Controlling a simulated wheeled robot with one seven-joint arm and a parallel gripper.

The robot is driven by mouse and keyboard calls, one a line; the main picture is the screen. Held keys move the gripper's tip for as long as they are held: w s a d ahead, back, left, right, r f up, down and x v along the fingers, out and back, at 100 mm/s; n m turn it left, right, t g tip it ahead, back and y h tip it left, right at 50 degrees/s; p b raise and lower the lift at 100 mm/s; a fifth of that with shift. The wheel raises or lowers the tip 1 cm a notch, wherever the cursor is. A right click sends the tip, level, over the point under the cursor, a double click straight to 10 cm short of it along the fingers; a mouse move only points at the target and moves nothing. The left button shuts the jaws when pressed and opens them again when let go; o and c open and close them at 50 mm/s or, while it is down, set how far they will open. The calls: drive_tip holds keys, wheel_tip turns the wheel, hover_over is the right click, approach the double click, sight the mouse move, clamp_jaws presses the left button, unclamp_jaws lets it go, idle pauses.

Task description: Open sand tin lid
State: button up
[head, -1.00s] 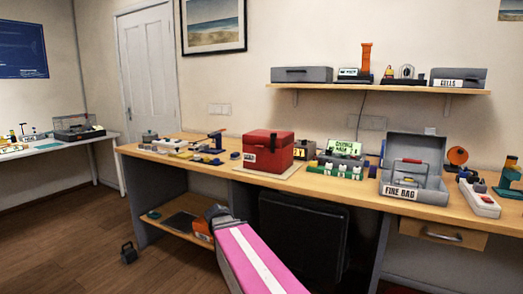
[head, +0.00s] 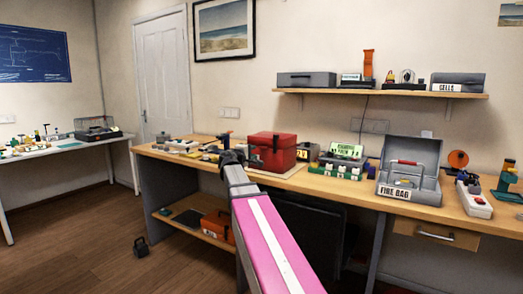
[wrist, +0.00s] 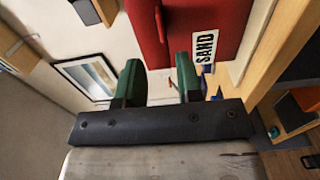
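The sand tin is a red box with its lid down. It stands on the long wooden bench in the head view (head: 277,147), partly hidden by my arm. In the wrist view the red tin (wrist: 195,22) fills the top middle, with its white SAND label (wrist: 205,47) turned sideways. My gripper (head: 236,156) is at the tin's left front side in the head view. In the wrist view my gripper (wrist: 159,78) shows two green fingers apart with nothing between them. The fingertips point toward the tin; whether they touch it I cannot tell.
An open grey case labelled FIRE BAG (head: 408,175) and a green block set (head: 340,164) stand right of the tin. Small tools lie to its left. A wall shelf (head: 380,93) holds boxes above. An orange box (head: 217,225) sits on the low shelf.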

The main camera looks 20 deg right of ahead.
sight(271, 140)
drive_tip(key=x, duration=0.8)
drive_tip(key=shift+w+d, duration=0.2)
drive_tip(key=shift+w, duration=0.05)
clamp_jaws()
